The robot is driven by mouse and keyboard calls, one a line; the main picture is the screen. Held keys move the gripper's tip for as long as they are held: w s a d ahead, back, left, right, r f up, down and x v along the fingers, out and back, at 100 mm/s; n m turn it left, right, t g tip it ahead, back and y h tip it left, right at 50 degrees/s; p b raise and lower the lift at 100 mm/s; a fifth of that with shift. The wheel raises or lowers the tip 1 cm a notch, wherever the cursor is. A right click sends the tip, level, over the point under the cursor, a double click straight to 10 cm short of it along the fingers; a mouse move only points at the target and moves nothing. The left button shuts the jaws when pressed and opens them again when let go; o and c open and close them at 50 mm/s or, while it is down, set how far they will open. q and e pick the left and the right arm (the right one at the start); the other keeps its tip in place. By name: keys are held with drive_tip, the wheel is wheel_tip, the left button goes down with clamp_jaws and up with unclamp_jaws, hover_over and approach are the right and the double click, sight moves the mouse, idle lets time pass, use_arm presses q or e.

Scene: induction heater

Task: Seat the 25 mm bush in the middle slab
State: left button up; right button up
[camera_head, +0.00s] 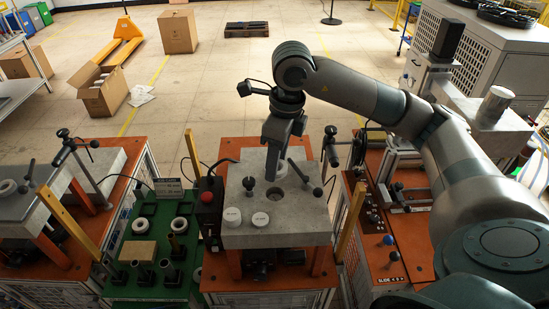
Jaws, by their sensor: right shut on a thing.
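The middle slab (310,217) is a grey block on an orange stand, with a dark round bore (276,195) in its top. My right gripper (271,176) points down over the slab, just behind and above the bore. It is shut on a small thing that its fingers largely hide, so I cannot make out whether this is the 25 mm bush. A pale ring (281,170) shows behind the fingers. Two white round pieces (232,216) (260,219) stand at the slab's front left. My left gripper is out of view.
Dark upright posts (249,186) (318,191) with knobs stand on either side of the bore. A green bench (148,225) with rings and dark cylinders is left. Another slab is far left.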

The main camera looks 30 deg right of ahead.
drive_tip(key=shift+w+f+b, duration=0.15)
drive_tip(key=shift+f+b, duration=1.25)
drive_tip(key=shift+f, duration=1.55)
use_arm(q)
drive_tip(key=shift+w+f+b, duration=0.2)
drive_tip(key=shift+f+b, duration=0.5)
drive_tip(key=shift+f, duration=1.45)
use_arm(e)
drive_tip(key=shift+f, duration=0.5)
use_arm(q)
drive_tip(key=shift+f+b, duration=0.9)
use_arm(e)
drive_tip(key=shift+f, duration=0.75)
drive_tip(key=o, duration=1.3)
drive_tip(key=shift+c, duration=0.2)
drive_tip(key=shift+r, duration=0.1)
